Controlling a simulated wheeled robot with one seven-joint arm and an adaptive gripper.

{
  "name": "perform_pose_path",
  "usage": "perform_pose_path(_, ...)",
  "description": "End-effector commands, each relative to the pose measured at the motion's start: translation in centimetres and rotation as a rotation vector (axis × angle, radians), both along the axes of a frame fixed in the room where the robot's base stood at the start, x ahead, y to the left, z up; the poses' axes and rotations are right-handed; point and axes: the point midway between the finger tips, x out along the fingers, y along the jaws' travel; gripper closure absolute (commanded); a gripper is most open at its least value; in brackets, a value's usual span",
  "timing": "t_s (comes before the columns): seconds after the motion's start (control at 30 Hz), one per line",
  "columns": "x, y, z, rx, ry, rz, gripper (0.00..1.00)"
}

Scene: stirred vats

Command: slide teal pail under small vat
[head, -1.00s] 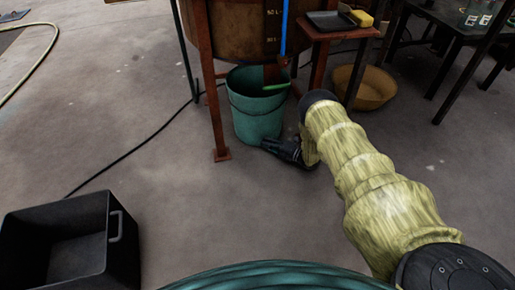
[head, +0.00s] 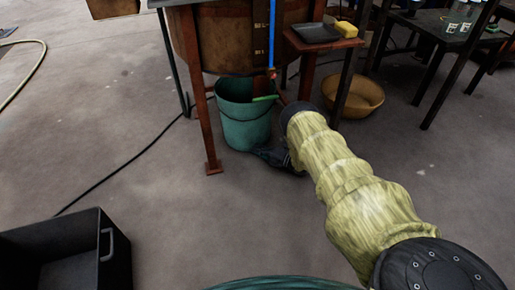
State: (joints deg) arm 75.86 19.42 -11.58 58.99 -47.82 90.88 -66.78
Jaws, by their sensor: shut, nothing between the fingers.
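The teal pail (head: 244,128) stands upright on the floor below the brown vat (head: 225,45), just right of its front rusty leg (head: 208,130). The vat's underside and fittings hide part of the pail's far rim. A green handle (head: 264,98) shows at the pail's right rim; I cannot tell whether it belongs to the pail or the vat's outlet. My gripper (head: 268,156) is dark, shut and empty, low by the floor at the pail's front right base. It seems to touch the pail, but contact is not clear.
A small side table (head: 345,55) with a black tray (head: 316,32) and yellow sponge (head: 347,30) stands right of the vat. A tan basin (head: 358,95) lies beneath it. A black bin (head: 85,250) is at front left. A dark cable (head: 130,155) crosses the floor.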

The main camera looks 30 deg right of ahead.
Motion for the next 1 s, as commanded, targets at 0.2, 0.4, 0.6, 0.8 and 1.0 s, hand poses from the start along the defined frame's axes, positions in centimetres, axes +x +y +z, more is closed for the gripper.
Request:
perform_pose_path(0.2,-2.7,-0.1,0.3,-0.001,0.004,0.003,1.0)
perform_pose_path(0.4,-5.7,-2.1,0.3,0.0,0.004,0.004,1.0)
perform_pose_path(0.6,-8.2,-3.9,0.2,0.0,0.002,0.004,1.0)
perform_pose_path(0.8,-9.5,-4.8,0.0,0.0,0.001,0.004,1.0)
perform_pose_path(1.0,-9.7,-4.9,0.0,0.0,0.001,0.004,1.0)
